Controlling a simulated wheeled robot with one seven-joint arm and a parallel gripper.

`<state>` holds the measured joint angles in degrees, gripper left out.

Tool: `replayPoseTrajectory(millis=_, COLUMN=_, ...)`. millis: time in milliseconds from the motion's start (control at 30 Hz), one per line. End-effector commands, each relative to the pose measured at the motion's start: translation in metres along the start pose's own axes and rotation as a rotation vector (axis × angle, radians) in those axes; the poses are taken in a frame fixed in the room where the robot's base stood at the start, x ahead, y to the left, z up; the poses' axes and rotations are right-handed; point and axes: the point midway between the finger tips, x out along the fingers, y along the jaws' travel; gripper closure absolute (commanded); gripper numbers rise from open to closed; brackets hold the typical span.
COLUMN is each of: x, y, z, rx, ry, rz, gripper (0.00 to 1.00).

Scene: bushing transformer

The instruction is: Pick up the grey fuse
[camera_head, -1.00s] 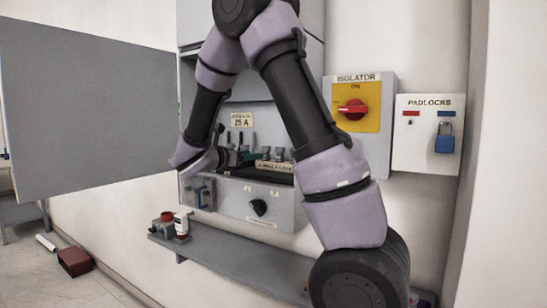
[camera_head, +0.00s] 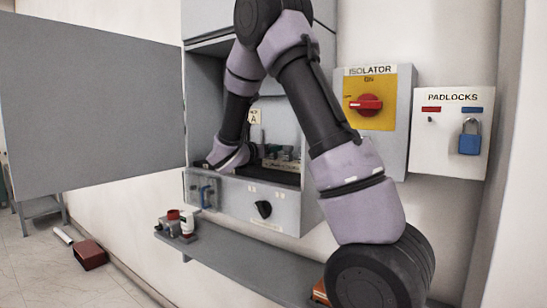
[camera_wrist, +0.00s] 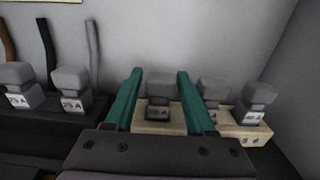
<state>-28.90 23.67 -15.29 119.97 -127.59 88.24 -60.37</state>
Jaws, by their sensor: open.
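A grey fuse (camera_wrist: 160,88) with a pale label ending in "A" stands upright on a cream base (camera_wrist: 240,125) in the wrist view. My gripper (camera_wrist: 159,76) is open, with one green finger on each side of this fuse. Whether the fingers touch it I cannot tell. More grey fuses stand close by: one (camera_wrist: 213,90) just right of the right finger and one (camera_wrist: 259,95) further right. Two others (camera_wrist: 72,88) stand on black holders at left, with labels that look like "25 A".
The fuses stand inside a grey cabinet (camera_head: 285,205) with its door (camera_head: 90,105) swung open at left. An isolator switch (camera_head: 365,105) and a padlock board (camera_head: 453,130) are on the wall at right. A grey shelf (camera_head: 240,270) runs below. Dark cables (camera_wrist: 48,50) rise behind the left fuses.

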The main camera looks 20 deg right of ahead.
Motion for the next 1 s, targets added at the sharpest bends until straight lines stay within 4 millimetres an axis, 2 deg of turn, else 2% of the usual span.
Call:
replayPoseTrajectory(millis=100, x=0.020, y=-0.002, z=0.001, rx=0.001, ry=0.000, rz=-0.004, gripper=0.45)
replayPoseTrajectory(millis=200, x=0.029, y=-0.001, z=0.001, rx=0.001, ry=0.000, rz=-0.001, gripper=0.45)
replayPoseTrajectory(millis=467, x=0.032, y=-0.001, z=0.001, rx=0.001, ry=0.000, rz=0.000, gripper=0.45)
replayPoseTrajectory(millis=500, x=0.032, y=-0.001, z=0.001, rx=0.001, ry=0.000, rz=0.000, gripper=0.53)
replayPoseTrajectory(millis=567, x=0.032, y=-0.001, z=0.001, rx=0.001, ry=0.000, rz=0.000, gripper=0.76)
replayPoseTrajectory(millis=600, x=0.032, y=-0.001, z=0.001, rx=0.001, ry=0.000, rz=0.000, gripper=0.91)
replayPoseTrajectory(millis=633, x=0.032, y=-0.001, z=0.001, rx=0.001, ry=0.000, rz=0.000, gripper=1.00)
replayPoseTrajectory(millis=1000, x=0.032, y=-0.001, z=0.004, rx=0.002, ry=0.000, rz=0.000, gripper=1.00)
